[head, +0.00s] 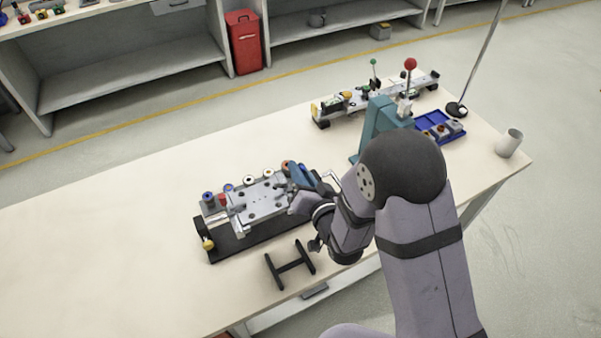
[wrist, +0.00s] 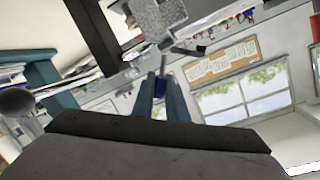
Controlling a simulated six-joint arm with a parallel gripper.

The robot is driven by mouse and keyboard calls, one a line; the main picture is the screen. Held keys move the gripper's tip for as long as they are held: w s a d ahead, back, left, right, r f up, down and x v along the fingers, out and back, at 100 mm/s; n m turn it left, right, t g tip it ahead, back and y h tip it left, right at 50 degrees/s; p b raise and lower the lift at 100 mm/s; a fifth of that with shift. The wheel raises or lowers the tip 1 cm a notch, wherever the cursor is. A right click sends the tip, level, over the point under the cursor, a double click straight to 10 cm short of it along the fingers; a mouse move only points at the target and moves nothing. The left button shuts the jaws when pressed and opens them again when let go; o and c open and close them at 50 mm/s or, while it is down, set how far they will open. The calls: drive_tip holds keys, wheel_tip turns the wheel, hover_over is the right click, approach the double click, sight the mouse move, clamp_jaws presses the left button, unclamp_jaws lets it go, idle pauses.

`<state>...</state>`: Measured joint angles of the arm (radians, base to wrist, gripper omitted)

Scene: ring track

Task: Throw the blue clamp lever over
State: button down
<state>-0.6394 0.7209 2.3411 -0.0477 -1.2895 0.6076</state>
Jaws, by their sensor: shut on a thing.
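The blue clamp lever (wrist: 160,87) shows in the wrist view between my two teal fingers, its grey metal shank running on toward the clamp body. My gripper (wrist: 160,100) is shut on its blue end. In the head view my gripper (head: 300,180) is at the right end of the metal fixture plate (head: 262,205), which sits on a black base. My fingers and wrist hide most of the lever there, so its exact tilt is hard to tell.
A black H-shaped stand (head: 290,264) lies in front of the fixture. The table's left side is clear.

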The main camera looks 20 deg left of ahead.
drive_tip(key=c, duration=2)
unclamp_jaws()
drive_tip(key=shift+d, duration=0.1)
drive_tip(key=p+v, duration=0.4)
drive_tip(key=v, duration=0.3)
drive_tip(key=shift+s+r, duration=0.1)
